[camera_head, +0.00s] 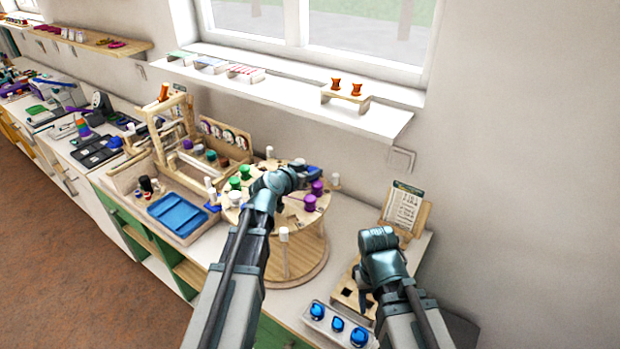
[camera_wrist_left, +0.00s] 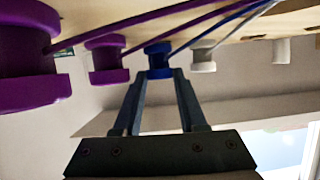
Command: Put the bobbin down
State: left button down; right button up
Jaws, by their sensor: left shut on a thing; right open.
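My left gripper (camera_head: 310,171) is over the round wooden board (camera_head: 285,262) on its pedestal. In the left wrist view, which looks upside down, its fingers (camera_wrist_left: 160,85) are shut on the blue bobbin (camera_wrist_left: 158,59). A blue thread runs from this bobbin across the board. The bobbin is close to the board; I cannot tell whether it touches. Two purple bobbins (camera_wrist_left: 105,60) are on one side of it and a white bobbin (camera_wrist_left: 202,57) on the other. My right gripper (camera_head: 368,298) is open above a wooden block with holes; its fingers are mostly hidden.
Green bobbins (camera_head: 235,183) stand at the board's left. A rack with blue bobbins (camera_head: 337,324) is at the front right. A card on a wooden stand (camera_head: 403,208) is behind my right arm. A blue tray (camera_head: 177,214) and a wooden frame (camera_head: 160,125) are further left.

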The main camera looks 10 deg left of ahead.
pick_arm(q)
jog(key=shift+f, duration=0.15)
jog(key=c, duration=0.9)
grip_release()
jog(key=shift+f, duration=0.1)
jog(key=o, duration=0.4)
jog(key=shift+o, duration=0.2)
